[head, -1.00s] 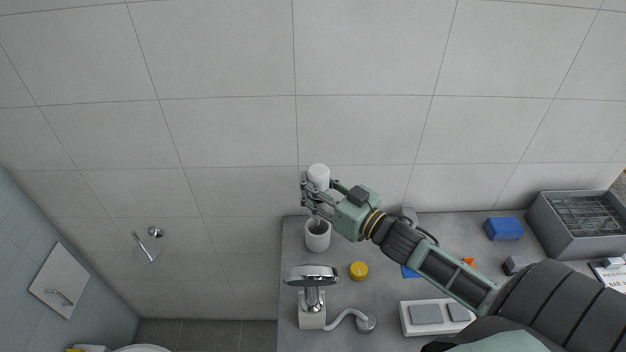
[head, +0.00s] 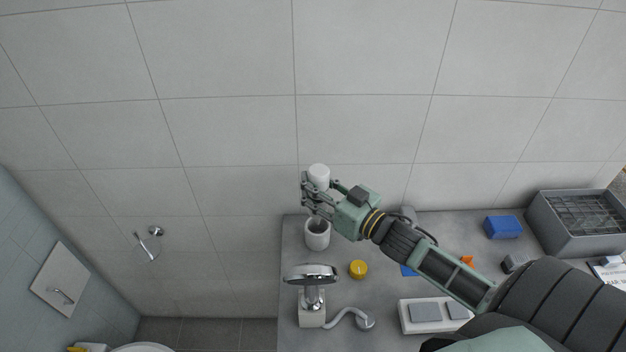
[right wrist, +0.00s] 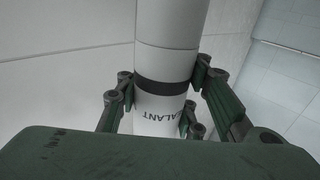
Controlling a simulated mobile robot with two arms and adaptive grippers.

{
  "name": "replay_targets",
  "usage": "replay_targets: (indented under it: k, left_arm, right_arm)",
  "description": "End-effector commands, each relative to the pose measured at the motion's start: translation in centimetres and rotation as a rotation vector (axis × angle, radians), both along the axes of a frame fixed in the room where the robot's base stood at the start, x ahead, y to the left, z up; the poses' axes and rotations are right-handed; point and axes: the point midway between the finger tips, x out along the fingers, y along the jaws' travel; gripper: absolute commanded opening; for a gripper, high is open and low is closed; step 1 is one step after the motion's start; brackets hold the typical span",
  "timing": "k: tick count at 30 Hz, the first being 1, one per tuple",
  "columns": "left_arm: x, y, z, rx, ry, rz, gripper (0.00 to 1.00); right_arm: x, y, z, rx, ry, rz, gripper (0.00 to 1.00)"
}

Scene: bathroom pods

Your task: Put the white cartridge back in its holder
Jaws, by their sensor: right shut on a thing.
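The white cartridge (head: 319,174) is upright in my right gripper (head: 314,190), above the holder. In the right wrist view the cartridge (right wrist: 168,55) shows a dark band and the letters "ALANT", with the fingers of the right gripper (right wrist: 160,103) closed on both sides of it. The holder (head: 317,238) is a white open cup on the grey counter, just below the gripper in the head view. Its dark opening shows. The cartridge's lower end is hidden behind the fingers. My left gripper is out of view.
A chrome fixture (head: 311,275) stands in front of the holder. A yellow round piece (head: 358,269), a blue block (head: 503,228), a white tray (head: 407,318) and a grey crate (head: 548,225) are on the counter (head: 470,228). The tiled wall (head: 220,130) rises close behind.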

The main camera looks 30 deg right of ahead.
Motion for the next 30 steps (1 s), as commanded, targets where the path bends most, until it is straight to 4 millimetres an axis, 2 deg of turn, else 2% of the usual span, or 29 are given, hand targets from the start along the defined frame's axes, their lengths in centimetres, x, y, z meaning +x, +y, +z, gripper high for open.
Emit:
replay_targets:
  k: [30]
  left_arm:
    - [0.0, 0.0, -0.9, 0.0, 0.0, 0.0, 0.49]
  right_arm:
    - [0.0, 0.0, -1.3, 0.001, -0.003, 0.001, 0.0]
